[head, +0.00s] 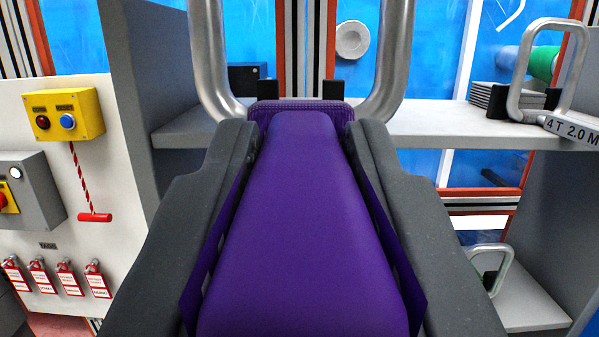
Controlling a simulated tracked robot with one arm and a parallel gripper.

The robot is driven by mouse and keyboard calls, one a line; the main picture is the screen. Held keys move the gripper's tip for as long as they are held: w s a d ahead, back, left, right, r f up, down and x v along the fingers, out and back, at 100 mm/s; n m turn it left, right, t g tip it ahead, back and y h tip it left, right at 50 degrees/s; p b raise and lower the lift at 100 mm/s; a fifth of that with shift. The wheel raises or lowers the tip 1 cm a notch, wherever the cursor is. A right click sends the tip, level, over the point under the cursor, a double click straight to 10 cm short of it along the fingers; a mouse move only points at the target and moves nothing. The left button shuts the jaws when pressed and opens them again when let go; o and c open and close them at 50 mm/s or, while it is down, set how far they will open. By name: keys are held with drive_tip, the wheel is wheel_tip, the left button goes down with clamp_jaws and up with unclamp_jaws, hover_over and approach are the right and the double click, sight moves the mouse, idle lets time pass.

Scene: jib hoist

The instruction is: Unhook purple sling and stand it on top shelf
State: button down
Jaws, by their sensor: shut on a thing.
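The purple sling (298,225) fills the middle of the view, close to the camera. My gripper (302,135) is shut on it, with a dark finger along each side. A thick silver metal loop (392,55) rises from the sling's far end and runs out of the top of the picture. No hook shows, so I cannot tell whether the loop hangs on one. Behind the sling is a grey shelf (440,122), the upper of two visible boards. The sling hides its middle, and I cannot tell whether they touch.
A grey sling with a metal loop (515,95) and a 2.0 M tag stands on the upper shelf's right. A dark blue block (247,78) is at its left. A lower shelf (530,300) shows at right. A yellow switch box (63,114) and red tags hang left.

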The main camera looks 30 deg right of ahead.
drive_tip(key=w+d+f+p, duration=0.1)
drive_tip(key=w+d+f, duration=0.1)
drive_tip(key=w+d, duration=0.4)
drive_tip(key=w+d+f+p, duration=0.1)
drive_tip(key=w+d, duration=0.5)
drive_tip(key=w, duration=0.8)
drive_tip(key=shift+w+d+f, duration=0.2)
drive_tip(key=shift+d+f, duration=0.05)
drive_tip(key=shift+f, duration=0.55)
idle(0.8)
drive_tip(key=c, duration=1.2)
unclamp_jaws()
drive_tip(key=shift+o, duration=0.2)
